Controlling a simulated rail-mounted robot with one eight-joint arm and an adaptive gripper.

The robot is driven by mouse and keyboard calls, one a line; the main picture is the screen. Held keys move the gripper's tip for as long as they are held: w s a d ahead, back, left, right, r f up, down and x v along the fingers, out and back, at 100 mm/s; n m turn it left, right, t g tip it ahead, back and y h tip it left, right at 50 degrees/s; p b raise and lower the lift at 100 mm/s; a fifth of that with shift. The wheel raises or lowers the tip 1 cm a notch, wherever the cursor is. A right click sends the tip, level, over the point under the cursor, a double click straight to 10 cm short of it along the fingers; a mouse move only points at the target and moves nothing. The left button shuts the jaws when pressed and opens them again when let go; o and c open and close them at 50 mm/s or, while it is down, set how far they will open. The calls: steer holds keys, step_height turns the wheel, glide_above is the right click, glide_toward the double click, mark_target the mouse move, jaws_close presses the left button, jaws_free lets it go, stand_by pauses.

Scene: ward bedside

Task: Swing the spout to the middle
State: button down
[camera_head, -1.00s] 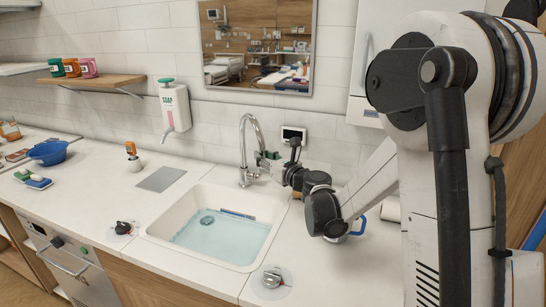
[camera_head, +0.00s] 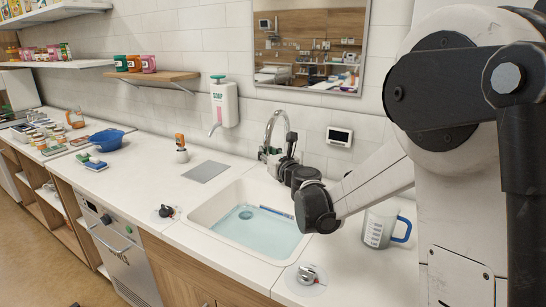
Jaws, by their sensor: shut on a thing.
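The spout (camera_head: 270,128) is a tall, curved chrome gooseneck at the back edge of the white sink (camera_head: 205,210). Its arch bends over toward the right, and its lower part is largely hidden behind my gripper. My gripper (camera_head: 271,154) reaches in from the right and is shut on the spout at about the height of its outlet end. The fingertips are small and partly covered by my own wrist, so the exact contact is hard to see. The sink holds pale blue water (camera_head: 250,230).
A measuring jug (camera_head: 378,228) with a blue handle stands on the counter right of the sink, below my arm. Control knobs (camera_head: 308,273) sit on the front counter. A soap dispenser (camera_head: 224,103) hangs on the wall left of the spout. A blue bowl (camera_head: 106,139) is farther left.

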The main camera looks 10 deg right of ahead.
steer(key=shift+w+a, duration=0.35)
steer(key=shift+a, duration=0.55)
steer(key=c, duration=1.6)
jaws_free()
steer(key=shift+a+r, duration=0.1)
steer(key=shift+a, duration=0.05)
steer(key=shift+s, duration=0.1)
steer(key=v, duration=1.2)
